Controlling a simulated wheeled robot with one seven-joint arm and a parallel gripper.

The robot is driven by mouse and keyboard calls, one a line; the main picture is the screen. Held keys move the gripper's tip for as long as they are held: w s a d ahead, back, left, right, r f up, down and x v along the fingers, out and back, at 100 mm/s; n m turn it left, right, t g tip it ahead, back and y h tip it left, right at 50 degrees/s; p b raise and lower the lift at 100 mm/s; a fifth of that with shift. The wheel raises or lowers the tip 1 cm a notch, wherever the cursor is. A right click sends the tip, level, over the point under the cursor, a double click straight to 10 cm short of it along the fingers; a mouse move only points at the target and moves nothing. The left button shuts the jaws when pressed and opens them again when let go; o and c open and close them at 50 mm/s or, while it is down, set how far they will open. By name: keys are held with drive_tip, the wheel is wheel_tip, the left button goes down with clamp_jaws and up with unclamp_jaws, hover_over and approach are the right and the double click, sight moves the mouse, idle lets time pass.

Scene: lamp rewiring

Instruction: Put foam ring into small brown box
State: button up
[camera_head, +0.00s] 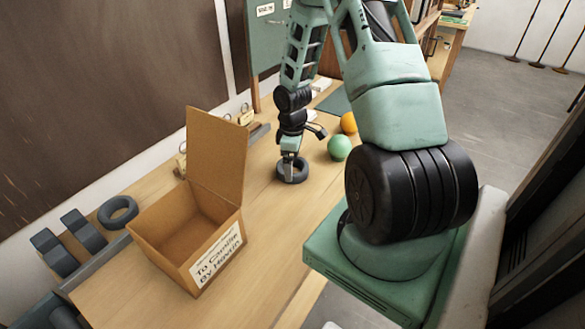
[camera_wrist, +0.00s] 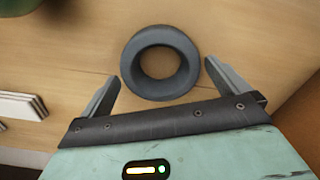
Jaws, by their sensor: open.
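A dark grey foam ring (camera_wrist: 133,80) lies flat on the wooden table in the wrist view. In the head view the foam ring (camera_head: 300,175) is under my gripper (camera_head: 291,160). In the wrist view my gripper (camera_wrist: 161,80) is open, one finger near each side of the ring, with nothing held. A small brown box (camera_head: 185,232) with a raised back flap and a white label stands to the left, open at the top and empty as far as I can see. A second dark ring (camera_head: 118,212) lies left of the box by the wall.
A green ball (camera_head: 339,148) and an orange ball (camera_head: 348,122) sit right of my gripper. Several dark foam blocks (camera_head: 82,231) lie at the far left. White flat pieces (camera_wrist: 22,106) show in the wrist view. The table (camera_head: 262,225) is clear between box and ring.

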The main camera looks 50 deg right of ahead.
drive_tip(key=shift+f, duration=1.2)
drive_tip(key=c, duration=0.9)
drive_tip(key=shift+r, duration=0.1)
